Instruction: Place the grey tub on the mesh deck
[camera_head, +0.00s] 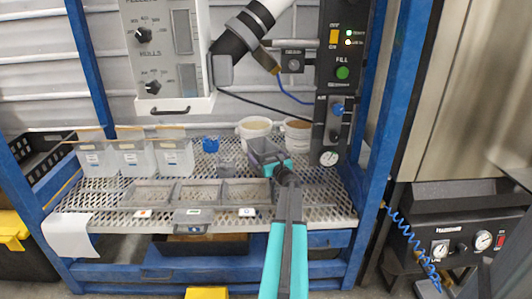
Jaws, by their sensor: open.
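The grey tub (264,149) is at the right part of the mesh deck (320,198), in front of the white buckets. It looks upright, and its base seems to be on or just above the deck; I cannot tell which. My gripper (274,167), teal and dark, is at the tub's near side, with its jaws open. The wrist hides part of the tub's near side and the deck below it. Whether the fingers touch the tub cannot be seen clearly.
Two white buckets (255,128) (298,133) stand behind the tub. A blue scoop-like item (210,144) and a small clear container (226,163) are left of it. White bins (133,157) stand at the left. Grey trays (200,191) line the front. A black control panel (335,100) hangs at right.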

